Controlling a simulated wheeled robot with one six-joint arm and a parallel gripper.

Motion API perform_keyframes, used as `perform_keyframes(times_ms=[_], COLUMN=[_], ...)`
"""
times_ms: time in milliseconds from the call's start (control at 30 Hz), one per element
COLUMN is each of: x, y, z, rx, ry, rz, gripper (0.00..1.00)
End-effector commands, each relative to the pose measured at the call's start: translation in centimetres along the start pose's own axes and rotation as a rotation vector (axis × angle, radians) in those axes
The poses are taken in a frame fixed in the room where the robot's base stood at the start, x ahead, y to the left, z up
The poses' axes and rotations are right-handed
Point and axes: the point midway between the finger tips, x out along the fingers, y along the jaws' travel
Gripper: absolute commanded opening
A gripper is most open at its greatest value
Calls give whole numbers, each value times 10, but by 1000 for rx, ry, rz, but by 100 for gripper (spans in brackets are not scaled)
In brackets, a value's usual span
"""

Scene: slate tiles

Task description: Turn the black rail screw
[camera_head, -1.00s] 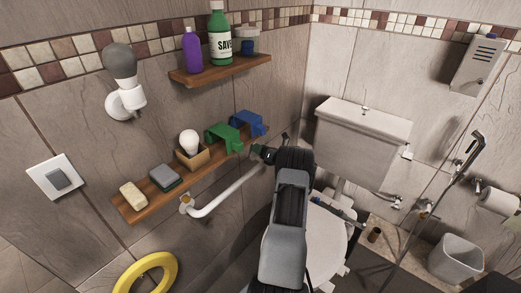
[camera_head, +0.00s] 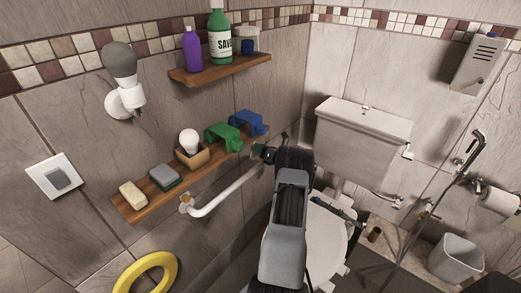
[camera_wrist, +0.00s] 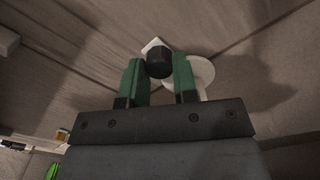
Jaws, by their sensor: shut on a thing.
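The black rail screw (camera_wrist: 159,61) shows in the wrist view as a dark round knob between the two green fingers. My gripper (camera_wrist: 158,78) is shut on it, one finger on each side. A white round flange (camera_wrist: 202,72) shows behind the right finger. In the head view my gripper (camera_head: 262,153) is at the far end of the white grab rail (camera_head: 232,192), beside the wall. The screw is hidden there by my gripper and arm. The near end of the rail has a brass-coloured piece (camera_head: 185,200).
A wooden shelf (camera_head: 130,212) just above the rail holds a sponge, a light bulb in a box, and green and blue holders (camera_head: 248,122). The toilet tank (camera_head: 360,145) stands close to the right of my arm. A yellow ring (camera_head: 148,274) is at the lower left.

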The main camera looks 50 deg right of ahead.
Motion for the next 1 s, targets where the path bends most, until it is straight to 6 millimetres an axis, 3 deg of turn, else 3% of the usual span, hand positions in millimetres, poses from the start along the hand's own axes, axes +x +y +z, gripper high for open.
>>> perform_keyframes(times_ms=[267, 1000], x=[0, 0], y=[-3, -4], z=[-4, -3], rx=[-141, -755], ry=[-2, -1], rz=[0, 0], gripper=[3, 3])
